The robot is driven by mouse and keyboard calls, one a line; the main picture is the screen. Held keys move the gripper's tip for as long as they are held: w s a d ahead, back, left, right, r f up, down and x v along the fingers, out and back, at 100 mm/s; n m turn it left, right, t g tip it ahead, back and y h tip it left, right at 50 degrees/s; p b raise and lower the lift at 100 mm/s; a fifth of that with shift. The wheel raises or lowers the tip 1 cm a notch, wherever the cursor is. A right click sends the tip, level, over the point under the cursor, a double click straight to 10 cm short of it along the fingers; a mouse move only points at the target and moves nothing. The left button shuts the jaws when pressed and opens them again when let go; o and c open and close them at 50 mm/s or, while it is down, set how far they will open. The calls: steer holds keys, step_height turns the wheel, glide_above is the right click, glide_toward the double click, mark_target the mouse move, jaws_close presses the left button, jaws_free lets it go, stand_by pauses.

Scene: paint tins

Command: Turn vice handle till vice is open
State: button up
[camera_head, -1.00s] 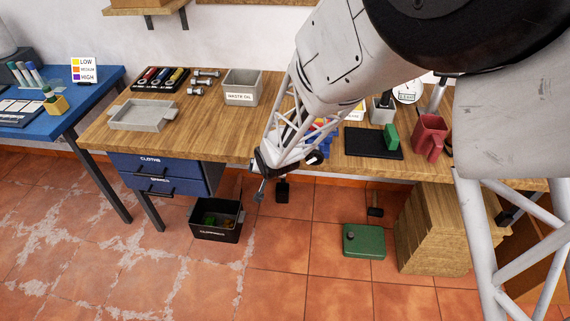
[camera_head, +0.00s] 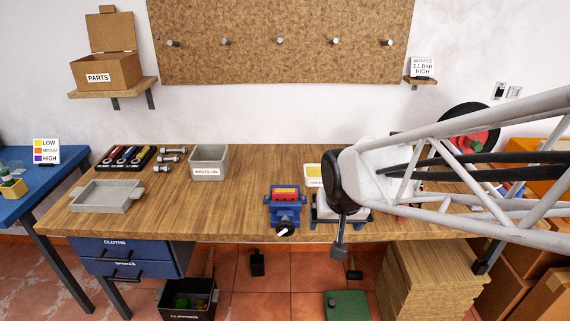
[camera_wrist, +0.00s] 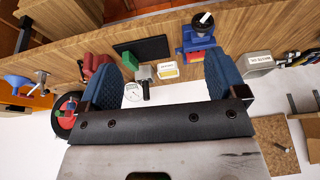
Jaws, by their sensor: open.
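The blue vice (camera_head: 272,209) sits at the front edge of the wooden bench, with a red piece (camera_head: 286,194) showing at its top. Its handle (camera_head: 284,231), a dark round hub with a pale lever, faces the front. In the wrist view the vice (camera_wrist: 187,37) and handle (camera_wrist: 204,19) appear at the top, beyond the right finger. My gripper (camera_head: 339,246) hangs right of the vice, apart from the handle. In the wrist view my gripper (camera_wrist: 164,78) is open and empty, with blue pads wide apart. The jaw gap of the vice cannot be made out.
A waste oil bin (camera_head: 208,162), a grey tray (camera_head: 106,197) and a tool set (camera_head: 127,157) stand on the bench's left. The bench between them and the vice is clear. Below are a black clippings bin (camera_head: 188,298), a green can (camera_head: 346,304) and stacked boards (camera_head: 432,283).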

steer(key=s+d+r+g, duration=0.1)
steer(key=s+d+r, duration=0.35)
steer(key=s, duration=0.25)
steer(key=t+h, duration=0.1)
steer(key=h, duration=0.1)
glide_above(285, 227)
steer(key=s+a, duration=0.1)
steer(key=s, duration=0.1)
steer(key=shift+n, duration=0.3)
step_height(285, 227, down, 19)
steer(key=shift+w+a+f, duration=0.1)
steer(key=shift+w, duration=0.05)
steer(key=shift+f, duration=0.1)
steer(key=shift+x, duration=3.75)
steer(key=shift+w, duration=0.1)
steer(key=shift+c, duration=0.3)
steer(key=c, duration=0.9)
steer(key=shift+o, duration=0.2)
